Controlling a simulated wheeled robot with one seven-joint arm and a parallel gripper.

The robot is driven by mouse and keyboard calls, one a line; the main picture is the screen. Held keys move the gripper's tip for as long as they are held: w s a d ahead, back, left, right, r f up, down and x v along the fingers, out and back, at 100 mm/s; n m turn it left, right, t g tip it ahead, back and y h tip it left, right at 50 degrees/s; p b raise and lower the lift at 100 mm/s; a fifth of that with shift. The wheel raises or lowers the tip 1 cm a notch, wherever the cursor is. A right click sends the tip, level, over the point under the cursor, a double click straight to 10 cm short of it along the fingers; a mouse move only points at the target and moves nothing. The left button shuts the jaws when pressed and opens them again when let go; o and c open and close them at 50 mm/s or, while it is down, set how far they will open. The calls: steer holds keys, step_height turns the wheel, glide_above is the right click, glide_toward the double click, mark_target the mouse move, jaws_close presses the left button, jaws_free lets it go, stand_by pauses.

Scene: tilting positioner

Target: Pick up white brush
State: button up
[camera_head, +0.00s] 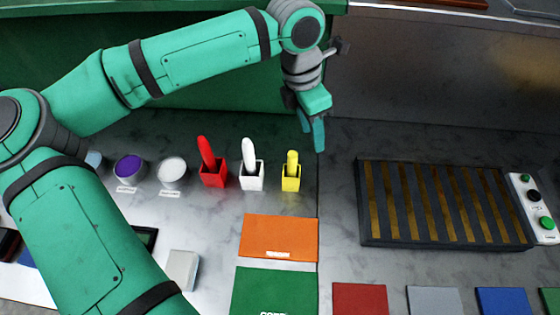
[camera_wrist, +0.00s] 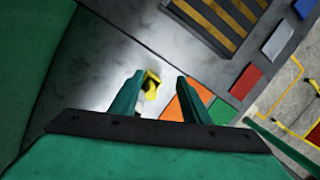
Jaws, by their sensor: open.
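The white brush (camera_head: 248,152) stands upright in a white square holder (camera_head: 251,180) on the grey worktop, between a red brush (camera_head: 206,152) in a red holder and a yellow brush (camera_head: 292,160) in a yellow holder. My gripper (camera_head: 314,132) is open and empty, above the worktop behind and to the right of the yellow brush. In the wrist view, my gripper (camera_wrist: 158,95) has its two fingers apart, with the yellow brush and holder (camera_wrist: 151,84) showing between them. The white brush is not visible in the wrist view.
A purple-topped pot (camera_head: 129,167) and a white pot (camera_head: 172,170) stand left of the brushes. Orange (camera_head: 278,238) and green (camera_head: 274,290) mats lie in front. A dark slatted panel (camera_head: 440,203) is at right. A green wall (camera_head: 200,95) rises behind.

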mark_target(250, 159)
steer(key=a, duration=0.4)
steer(key=s+a+n+y, duration=0.1)
steer(key=a, duration=0.4)
steer(key=a+n+y, duration=0.1)
steer(key=a, duration=0.4)
steer(key=shift+s+a+f, duration=0.15)
steer(key=shift+s, duration=0.1)
steer(key=shift+s+f, duration=0.1)
steer(key=shift+f, duration=0.4)
steer(key=f, duration=0.3)
steer(key=shift+s+a+f, duration=0.15)
steer(key=shift+a+f, duration=0.1)
steer(key=shift+f, duration=0.05)
steer(key=f, duration=0.5)
steer(key=shift+w+a, duration=0.1)
steer(key=shift+w, duration=0.1)
steer(key=shift+w+f, duration=0.25)
steer(key=shift+f, duration=0.4)
